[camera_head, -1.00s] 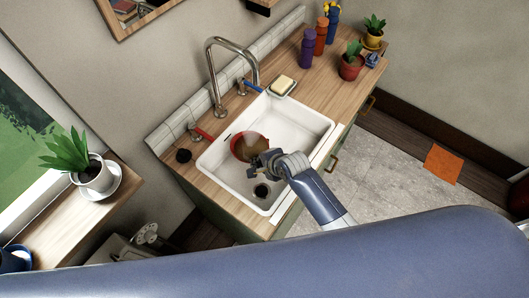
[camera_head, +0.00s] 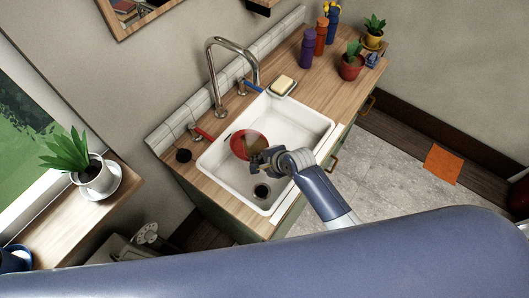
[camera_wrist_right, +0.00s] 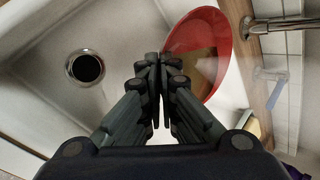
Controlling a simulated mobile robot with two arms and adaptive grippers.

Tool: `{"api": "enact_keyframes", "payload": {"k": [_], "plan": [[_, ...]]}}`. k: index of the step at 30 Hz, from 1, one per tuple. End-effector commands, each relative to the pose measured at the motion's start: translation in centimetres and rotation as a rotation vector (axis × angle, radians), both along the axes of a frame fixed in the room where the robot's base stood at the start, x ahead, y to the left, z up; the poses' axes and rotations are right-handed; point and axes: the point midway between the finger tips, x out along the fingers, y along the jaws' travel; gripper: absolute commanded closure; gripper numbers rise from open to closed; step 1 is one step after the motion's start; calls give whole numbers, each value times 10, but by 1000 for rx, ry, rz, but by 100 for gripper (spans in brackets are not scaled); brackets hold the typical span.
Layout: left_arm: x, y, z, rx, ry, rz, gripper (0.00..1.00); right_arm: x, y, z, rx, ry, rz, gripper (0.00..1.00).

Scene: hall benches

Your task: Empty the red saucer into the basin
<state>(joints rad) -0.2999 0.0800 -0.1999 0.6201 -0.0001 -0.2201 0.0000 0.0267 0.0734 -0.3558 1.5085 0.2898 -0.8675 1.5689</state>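The red saucer (camera_head: 237,144) is held above the white basin (camera_head: 301,124), tilted. Something brown (camera_head: 256,144) lies across part of its inside; it also shows in the right wrist view (camera_wrist_right: 199,66). My right gripper (camera_head: 257,160) reaches in over the basin from the front. In the right wrist view its fingers (camera_wrist_right: 163,62) are closed together at the saucer's (camera_wrist_right: 222,45) rim. The basin's dark drain (camera_wrist_right: 86,67) is apart from the saucer, to the left in that view. My left gripper is not in view.
A tall faucet (camera_head: 211,75) stands behind the basin, between red (camera_head: 203,133) and blue (camera_head: 252,86) handles. Soap on a dish (camera_head: 283,85), bottles (camera_head: 307,48) and potted plants (camera_head: 351,67) stand on the counter to the right. The basin floor looks clear.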

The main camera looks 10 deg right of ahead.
Motion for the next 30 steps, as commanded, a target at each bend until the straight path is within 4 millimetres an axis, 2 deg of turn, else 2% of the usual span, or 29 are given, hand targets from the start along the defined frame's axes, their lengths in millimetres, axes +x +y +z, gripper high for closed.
{"api": "enact_keyframes", "payload": {"k": [30], "plan": [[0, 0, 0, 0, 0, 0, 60, 3, -2, 23, 67, 21, -1, 100]]}}
